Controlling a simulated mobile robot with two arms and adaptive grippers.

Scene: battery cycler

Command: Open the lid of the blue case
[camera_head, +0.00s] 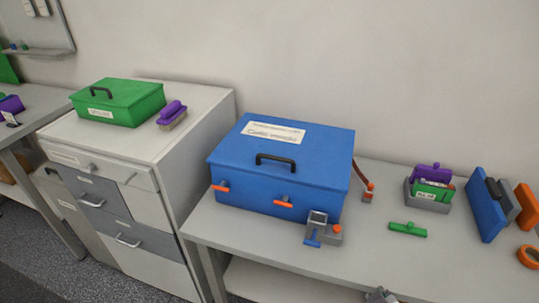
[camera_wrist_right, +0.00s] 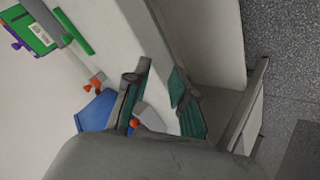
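The blue case (camera_head: 280,166) sits on the grey bench in the head view, with its lid shut. A black handle (camera_head: 276,161) and a white label lie on the lid. Two orange-tipped latches (camera_head: 220,187) (camera_head: 284,203) are on its front. Part of the case (camera_wrist_right: 95,112) shows in the right wrist view, partly behind my gripper. My right gripper (camera_wrist_right: 160,85) is open and empty, its two green-padded fingers apart. Only a small part of it (camera_head: 380,296) shows at the bottom of the head view, below and to the right of the case. My left gripper is not in view.
A grey clamp-like device (camera_head: 318,227) stands at the case's front right corner. A green block (camera_head: 407,229) and a grey holder (camera_head: 428,202) are farther right. A green box (camera_head: 120,102) sits on the left cabinet.

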